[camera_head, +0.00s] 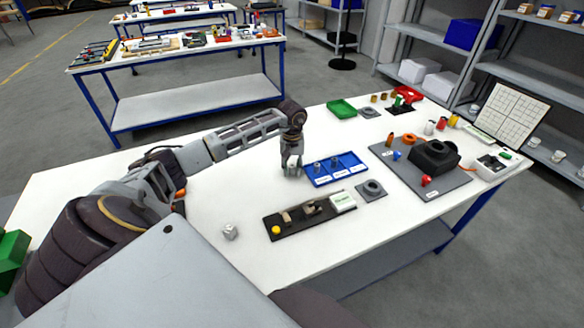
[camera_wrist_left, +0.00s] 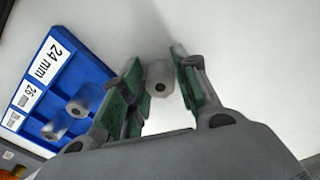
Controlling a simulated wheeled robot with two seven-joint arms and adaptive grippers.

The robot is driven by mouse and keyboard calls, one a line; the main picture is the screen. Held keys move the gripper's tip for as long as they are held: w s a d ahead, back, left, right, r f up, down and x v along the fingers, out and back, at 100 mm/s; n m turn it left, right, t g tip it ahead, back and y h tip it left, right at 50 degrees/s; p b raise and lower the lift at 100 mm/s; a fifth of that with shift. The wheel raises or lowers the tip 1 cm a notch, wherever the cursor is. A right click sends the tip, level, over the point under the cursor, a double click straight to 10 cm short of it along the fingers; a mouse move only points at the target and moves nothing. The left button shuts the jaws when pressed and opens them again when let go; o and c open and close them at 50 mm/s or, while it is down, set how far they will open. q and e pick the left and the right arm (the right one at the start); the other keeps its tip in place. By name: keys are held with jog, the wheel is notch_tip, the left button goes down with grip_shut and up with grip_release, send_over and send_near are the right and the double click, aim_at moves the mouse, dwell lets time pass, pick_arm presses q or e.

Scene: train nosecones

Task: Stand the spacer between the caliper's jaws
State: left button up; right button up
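My left gripper (camera_head: 291,172) hangs just left of the blue tray (camera_head: 318,182) in the head view. The tray (camera_wrist_left: 62,72) has labelled places; the one marked 24 mm looks empty, and two other grey spacers (camera_wrist_left: 84,98) stand in the tray. The caliper (camera_head: 311,208) seems to be the small dark and tan fixture on the black board (camera_head: 296,227); its jaws are too small to make out. My right gripper is not in view.
A small silver block (camera_head: 230,232) lies left of the black board. A grey plate with a ring (camera_head: 372,188) is right of it. A grey mat (camera_head: 445,185) with a black housing (camera_head: 435,157) lies further right. The white table (camera_head: 215,195) is clear around the silver block.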

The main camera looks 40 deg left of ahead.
aim_at(292, 166)
pick_arm(q)
jog(key=shift+o, duration=0.6)
jog(key=shift+r, duration=0.1)
notch_tip(292, 166, up, 12)
jog(key=shift+b, duration=0.3)
dwell(0.3)
dwell(0.3)
